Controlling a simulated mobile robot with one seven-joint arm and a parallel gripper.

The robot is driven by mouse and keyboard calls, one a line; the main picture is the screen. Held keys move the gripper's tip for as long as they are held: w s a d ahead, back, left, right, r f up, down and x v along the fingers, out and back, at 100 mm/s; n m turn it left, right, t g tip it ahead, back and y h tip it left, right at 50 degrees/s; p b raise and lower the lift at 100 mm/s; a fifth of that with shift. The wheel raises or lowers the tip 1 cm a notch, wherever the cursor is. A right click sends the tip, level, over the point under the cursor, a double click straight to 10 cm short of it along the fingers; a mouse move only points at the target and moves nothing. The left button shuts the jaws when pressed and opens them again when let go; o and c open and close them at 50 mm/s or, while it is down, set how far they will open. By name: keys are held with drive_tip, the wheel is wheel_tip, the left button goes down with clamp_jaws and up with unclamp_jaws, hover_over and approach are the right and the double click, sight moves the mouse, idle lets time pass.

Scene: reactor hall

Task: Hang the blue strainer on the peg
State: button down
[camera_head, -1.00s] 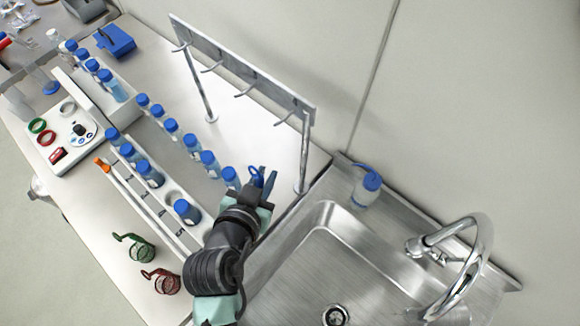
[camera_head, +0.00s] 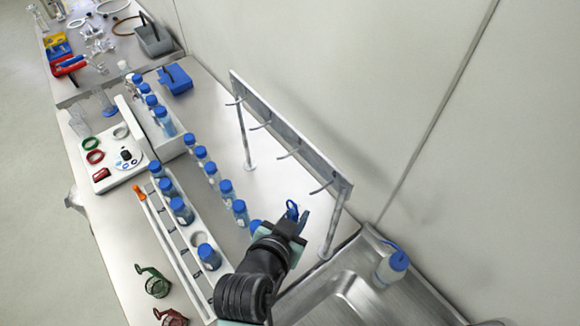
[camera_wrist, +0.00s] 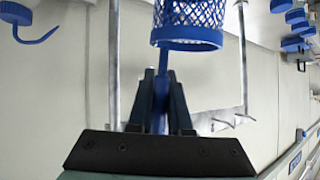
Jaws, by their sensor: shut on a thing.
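The blue strainer (camera_wrist: 188,22) shows its mesh basket at the top of the wrist view. My gripper (camera_wrist: 160,80) is shut on its blue handle, with the basket beyond the fingertips. In the head view my gripper (camera_head: 290,226) is in front of the right part of the peg rack, and a small blue part of the strainer (camera_head: 292,209) shows past it. The rack (camera_head: 290,130) is a grey bar on two posts with several hooked pegs, all bare. A right-hand peg (camera_head: 322,188) is close to the strainer in the picture. The strainer is not seen touching a peg.
Several blue-capped bottles (camera_head: 226,190) stand left of my gripper. A green strainer (camera_head: 153,282) and a red strainer (camera_head: 171,317) are at the front edge. The sink (camera_head: 350,296) and a wash bottle (camera_head: 392,267) are at the right. A blue box (camera_head: 175,80) stands farther back.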

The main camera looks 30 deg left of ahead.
drive_tip(key=w+d+f+b, duration=0.1)
drive_tip(key=w+d, duration=0.1)
drive_tip(key=w, duration=0.3)
drive_tip(key=shift+w+f, duration=0.15)
drive_tip(key=shift+w, duration=0.15)
idle(0.4)
idle(0.5)
drive_tip(key=c, duration=0.8)
unclamp_jaws()
drive_tip(key=shift+o, duration=0.2)
drive_tip(key=shift+s, duration=0.1)
drive_tip(key=b+v, duration=0.3)
drive_tip(key=v, duration=0.9)
drive_tip(key=shift+s+r, duration=0.2)
drive_tip(key=shift+s, duration=0.15)
drive_tip(key=shift+a, duration=0.1)
